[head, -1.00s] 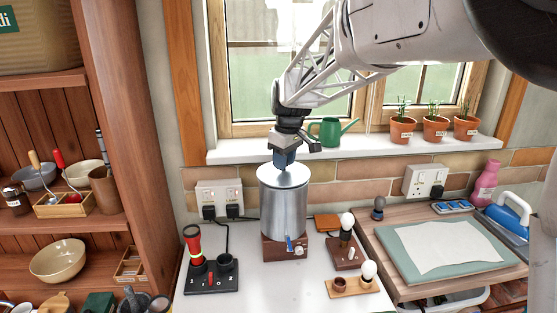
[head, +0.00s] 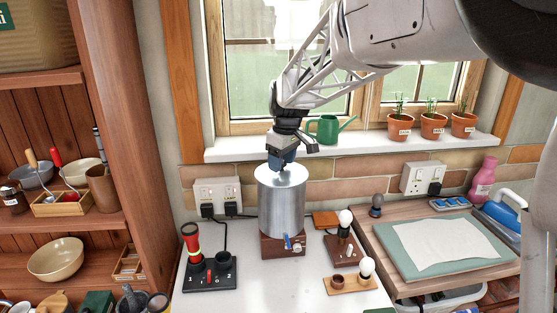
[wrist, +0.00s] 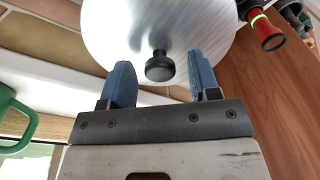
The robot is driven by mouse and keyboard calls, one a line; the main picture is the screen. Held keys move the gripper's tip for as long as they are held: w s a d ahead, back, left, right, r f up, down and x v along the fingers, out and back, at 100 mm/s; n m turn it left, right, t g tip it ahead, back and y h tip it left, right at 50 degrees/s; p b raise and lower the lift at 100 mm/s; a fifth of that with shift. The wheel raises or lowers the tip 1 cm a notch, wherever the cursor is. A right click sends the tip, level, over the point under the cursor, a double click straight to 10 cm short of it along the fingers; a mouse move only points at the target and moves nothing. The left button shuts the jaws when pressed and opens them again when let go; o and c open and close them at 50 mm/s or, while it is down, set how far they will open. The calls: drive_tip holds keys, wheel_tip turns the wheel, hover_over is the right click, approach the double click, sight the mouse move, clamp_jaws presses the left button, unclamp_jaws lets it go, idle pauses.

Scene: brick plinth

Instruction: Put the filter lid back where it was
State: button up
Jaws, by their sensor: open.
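The filter lid (head: 290,176) is a shiny round metal disc lying on top of the silver cylindrical filter (head: 281,210), which stands on a brown wooden block. In the wrist view the lid (wrist: 120,25) fills the upper middle, with its dark round knob (wrist: 160,67) on it. My gripper (head: 282,166) is just above the lid. In the wrist view its two blue fingers (wrist: 162,84) are open and stand apart on either side of the knob, with clear gaps. In the head view the fingers hide the knob.
A black base with a red torch (head: 191,240) stands left of the filter. Bulb holders (head: 345,235) stand close on the right. A green watering can (head: 324,126) sits on the sill behind. A wall socket (head: 218,197) is behind left. The white worktop in front is clear.

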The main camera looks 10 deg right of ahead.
sight(286, 172)
wheel_tip(286, 172, up, 13)
drive_tip(key=s+d, duration=0.1)
idle(0.8)
drive_tip(key=shift+s+f, duration=0.1)
drive_tip(key=shift+s, duration=0.05)
idle(0.5)
drive_tip(key=s+d+f+m, duration=0.2)
drive_tip(key=s+f, duration=0.3)
drive_tip(key=s, duration=0.7)
drive_tip(key=s+d+f+m+t, duration=0.1)
drive_tip(key=s+f+m, duration=0.3)
drive_tip(key=s, duration=0.9)
drive_tip(key=s+d+f+m+h, duration=0.1)
drive_tip(key=s+d+f+m, duration=0.2)
drive_tip(key=s+f, duration=0.4)
drive_tip(key=s, duration=0.6)
drive_tip(key=shift+d+t, duration=0.15)
drive_tip(key=shift+t, duration=0.15)
drive_tip(key=shift+c, duration=0.5)
